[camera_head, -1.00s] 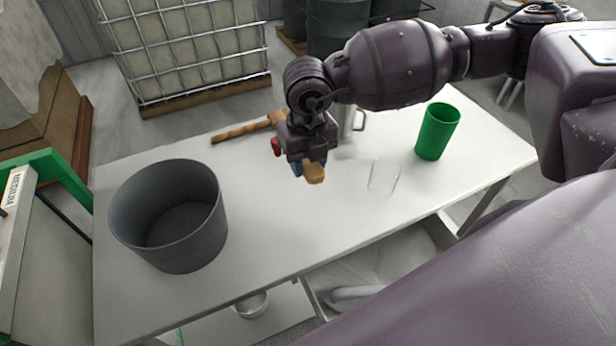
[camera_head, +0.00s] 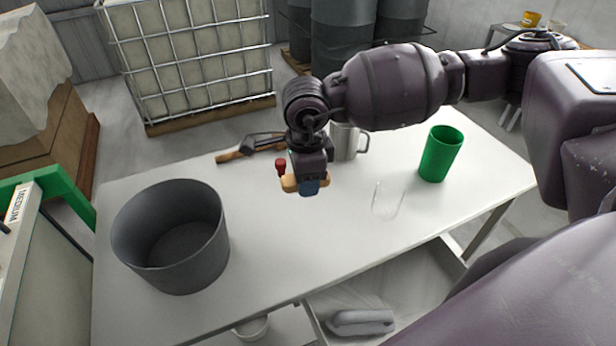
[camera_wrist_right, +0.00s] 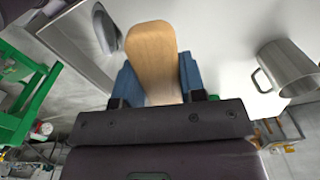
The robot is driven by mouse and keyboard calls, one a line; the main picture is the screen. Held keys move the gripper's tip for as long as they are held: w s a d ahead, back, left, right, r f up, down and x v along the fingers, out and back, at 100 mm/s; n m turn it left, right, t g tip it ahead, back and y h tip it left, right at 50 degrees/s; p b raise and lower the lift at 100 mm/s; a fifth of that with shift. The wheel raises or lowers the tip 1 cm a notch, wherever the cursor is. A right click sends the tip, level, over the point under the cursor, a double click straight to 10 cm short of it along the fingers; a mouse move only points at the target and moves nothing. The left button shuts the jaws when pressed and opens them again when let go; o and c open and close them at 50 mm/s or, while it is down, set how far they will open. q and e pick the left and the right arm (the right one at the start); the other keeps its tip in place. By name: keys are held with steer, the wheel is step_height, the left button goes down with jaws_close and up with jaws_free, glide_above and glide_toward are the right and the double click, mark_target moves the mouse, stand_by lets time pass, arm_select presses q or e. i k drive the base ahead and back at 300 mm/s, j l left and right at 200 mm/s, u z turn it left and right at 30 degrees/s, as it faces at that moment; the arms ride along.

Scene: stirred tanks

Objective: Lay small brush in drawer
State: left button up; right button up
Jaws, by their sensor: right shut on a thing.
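My right gripper (camera_head: 309,187), with blue fingertips, is shut on a pale wooden piece (camera_head: 290,183), which seems to be the small brush. It is held above the white table, lying crosswise in the head view. In the right wrist view its rounded wooden end (camera_wrist_right: 152,48) stands between the blue fingers; bristles are not visible. An open drawer (camera_head: 313,318) shows below the table's front edge, with a grey rounded object (camera_head: 362,322) in it. My left gripper is out of view.
On the table (camera_head: 270,240) stand a dark grey tub (camera_head: 172,240), a green cup (camera_head: 441,155), a clear glass (camera_head: 386,200) and a steel mug (camera_head: 345,142). A wooden-handled tool (camera_head: 235,156) lies at the back. A red-topped object (camera_head: 281,166) is beside the gripper. The table's front middle is clear.

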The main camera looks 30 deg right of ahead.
mark_target(409, 314)
steer(key=k, duration=0.4)
steer(key=k+z, duration=0.15)
steer(key=z, duration=0.25)
steer(key=k+z, duration=0.1)
steer(key=z, duration=0.35)
steer(key=j+z, duration=0.25)
steer(key=k+j+z, duration=0.25)
steer(key=i+j, duration=0.2)
steer(key=i, duration=0.3)
